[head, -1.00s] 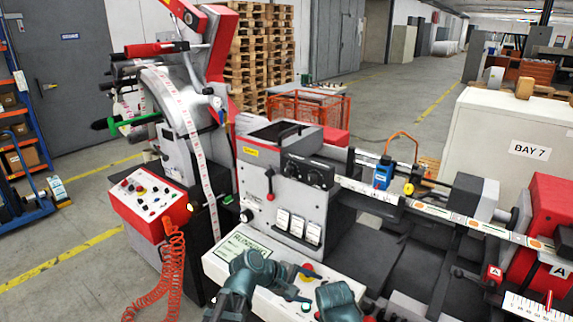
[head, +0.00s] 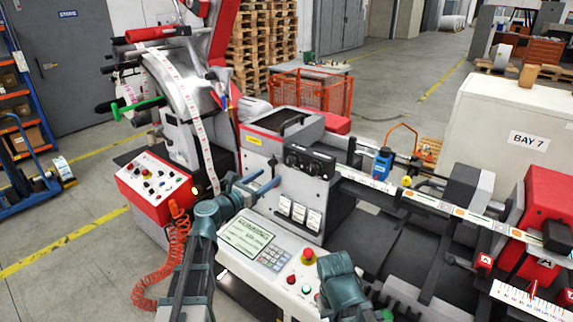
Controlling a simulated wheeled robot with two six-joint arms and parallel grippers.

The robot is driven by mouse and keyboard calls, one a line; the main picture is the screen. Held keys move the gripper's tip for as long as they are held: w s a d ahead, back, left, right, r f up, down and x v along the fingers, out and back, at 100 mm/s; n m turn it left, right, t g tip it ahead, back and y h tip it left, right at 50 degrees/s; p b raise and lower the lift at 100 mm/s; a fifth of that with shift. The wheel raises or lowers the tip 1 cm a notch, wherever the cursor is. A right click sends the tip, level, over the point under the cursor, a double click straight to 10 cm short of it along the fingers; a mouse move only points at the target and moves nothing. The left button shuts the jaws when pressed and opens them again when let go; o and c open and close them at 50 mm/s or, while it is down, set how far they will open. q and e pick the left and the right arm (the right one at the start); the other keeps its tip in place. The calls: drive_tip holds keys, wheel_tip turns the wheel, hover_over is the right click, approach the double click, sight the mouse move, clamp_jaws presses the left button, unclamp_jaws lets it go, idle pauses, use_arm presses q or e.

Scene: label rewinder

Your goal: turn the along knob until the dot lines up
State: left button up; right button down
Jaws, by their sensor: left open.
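Two black knobs sit side by side on the dark panel at the top of the grey machine head: a left knob (head: 292,158) and a right knob (head: 315,167). Which one is the along knob cannot be told, and its dot is too small to make out. My left gripper (head: 270,176) is open and empty in front of the machine head's left front face, below and left of the knobs and apart from them. It hides part of that face. Part of my right arm shows at the bottom middle; its gripper is out of view.
A control console (head: 230,240) with screen, keypad and red stop button lies below the machine head. A white label web (head: 205,150) hangs at left. White tags (head: 298,212) hang on the head's front.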

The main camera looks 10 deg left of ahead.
sight(288, 163)
use_arm(q)
drive_tip(key=x, duration=1)
drive_tip(key=shift+w+d, duration=0.2)
drive_tip(key=shift+w, duration=0.1)
clamp_jaws()
